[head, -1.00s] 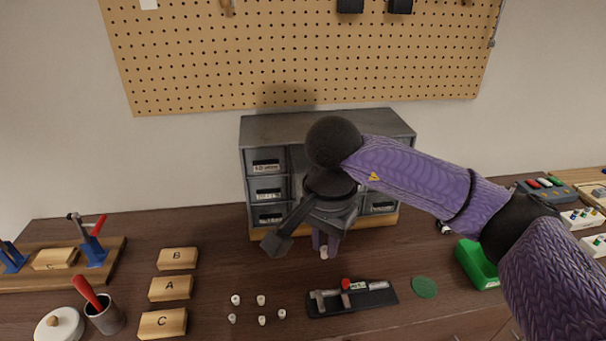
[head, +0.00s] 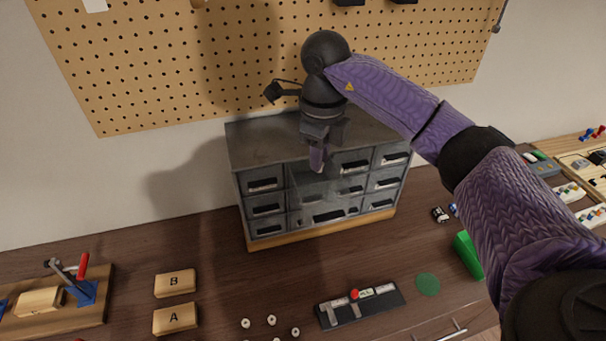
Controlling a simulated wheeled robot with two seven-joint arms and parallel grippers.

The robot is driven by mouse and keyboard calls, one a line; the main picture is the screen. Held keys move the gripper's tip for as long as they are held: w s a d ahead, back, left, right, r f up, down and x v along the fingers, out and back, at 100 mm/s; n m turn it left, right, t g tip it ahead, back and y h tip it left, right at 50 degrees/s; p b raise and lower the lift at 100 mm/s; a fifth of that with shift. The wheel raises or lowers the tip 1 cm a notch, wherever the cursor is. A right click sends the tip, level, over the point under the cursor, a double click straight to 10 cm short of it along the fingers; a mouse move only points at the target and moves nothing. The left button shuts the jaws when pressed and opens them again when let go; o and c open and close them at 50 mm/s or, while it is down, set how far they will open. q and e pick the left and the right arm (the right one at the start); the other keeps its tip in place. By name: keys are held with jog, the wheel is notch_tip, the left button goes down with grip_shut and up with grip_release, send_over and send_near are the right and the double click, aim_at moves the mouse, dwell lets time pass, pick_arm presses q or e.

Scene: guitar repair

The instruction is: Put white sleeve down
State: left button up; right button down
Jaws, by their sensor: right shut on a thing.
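My right gripper (head: 317,163) points down in front of the upper middle part of the grey drawer cabinet (head: 240,150). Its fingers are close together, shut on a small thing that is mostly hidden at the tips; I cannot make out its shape. Small white sleeves (head: 246,323) stand on the table at the bottom, with another white sleeve (head: 271,320) and one more white sleeve (head: 295,331) beside it. My left gripper is out of view.
A black tool holder (head: 385,300) and a green round mat (head: 428,284) lie on the table (head: 225,275). A green bin (head: 467,254) is at right. Wooden blocks B (head: 175,283) and A (head: 175,320) lie at left. Table between cabinet and holder is clear.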

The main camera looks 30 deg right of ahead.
jog(key=f, duration=0.9)
jog(key=shift+s, duration=0.3)
jog(key=c, duration=0.6)
grip_release()
notch_tip(320, 180, up, 12)
jog(key=shift+r, duration=0.2)
jog(key=shift+c, duration=0.3)
